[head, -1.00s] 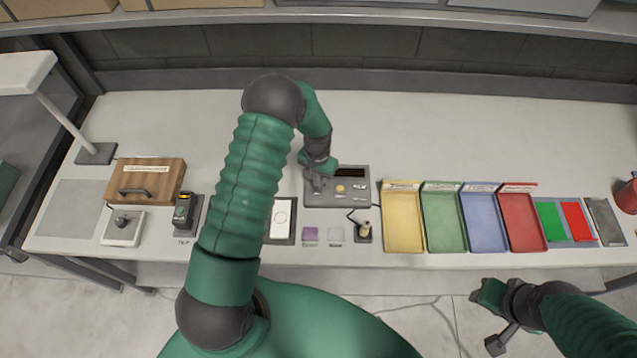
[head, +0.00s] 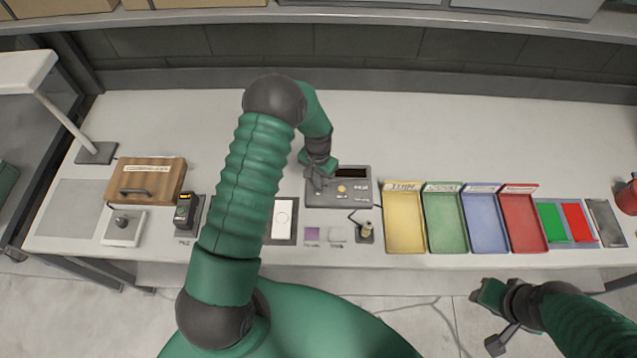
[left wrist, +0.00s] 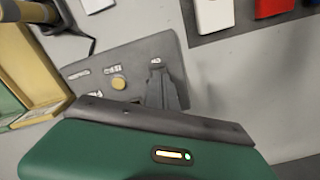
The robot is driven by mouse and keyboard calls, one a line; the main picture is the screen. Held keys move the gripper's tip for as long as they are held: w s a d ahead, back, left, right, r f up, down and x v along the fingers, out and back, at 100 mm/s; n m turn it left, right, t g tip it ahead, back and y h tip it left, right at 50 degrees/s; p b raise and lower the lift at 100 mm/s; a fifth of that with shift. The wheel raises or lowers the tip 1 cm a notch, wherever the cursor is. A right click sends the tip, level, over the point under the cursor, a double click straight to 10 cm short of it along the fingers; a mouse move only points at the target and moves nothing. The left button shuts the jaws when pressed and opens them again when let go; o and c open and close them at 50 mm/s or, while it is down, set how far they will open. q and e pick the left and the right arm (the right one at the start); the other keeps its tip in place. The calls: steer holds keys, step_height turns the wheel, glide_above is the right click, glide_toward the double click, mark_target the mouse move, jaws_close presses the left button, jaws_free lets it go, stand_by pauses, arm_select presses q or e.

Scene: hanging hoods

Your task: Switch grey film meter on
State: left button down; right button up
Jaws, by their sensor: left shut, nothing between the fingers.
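A flat grey meter box (head: 355,198) with a dark display, a round yellow button (head: 342,188) and small white labels lies mid-bench. I take it as the film meter. It shows in the left wrist view (left wrist: 88,85) too, with the yellow button (left wrist: 118,83). My left gripper (head: 316,185) is shut and empty, its fingertips over the left part of the box, left of the yellow button. In the wrist view, the closed fingers (left wrist: 160,85) hide the panel beneath them; contact cannot be told. My right gripper (head: 490,320) is off the bench's front edge; its finger state is unclear.
Yellow (head: 403,225), green (head: 445,222), blue (head: 486,222) and red (head: 522,222) trays stand right of the box. A small stand with a cord (head: 365,232) is just in front. A wooden box (head: 147,182) and handheld device (head: 184,210) lie left. The bench behind is clear.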

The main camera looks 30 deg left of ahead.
arm_select(q)
steer(key=shift+a+f, duration=0.1)
steer(key=shift+f, duration=0.05)
steer(key=shift+d+f+b, duration=0.25)
steer(key=shift+b, duration=0.1)
steer(key=shift+a+f+b, duration=0.15)
steer(key=shift+f+b, duration=0.15)
steer(key=shift+f, duration=0.15)
step_height(320, 180, up, 7)
steer(key=p, duration=0.5)
steer(key=shift+r, duration=0.1)
stand_by(0.5)
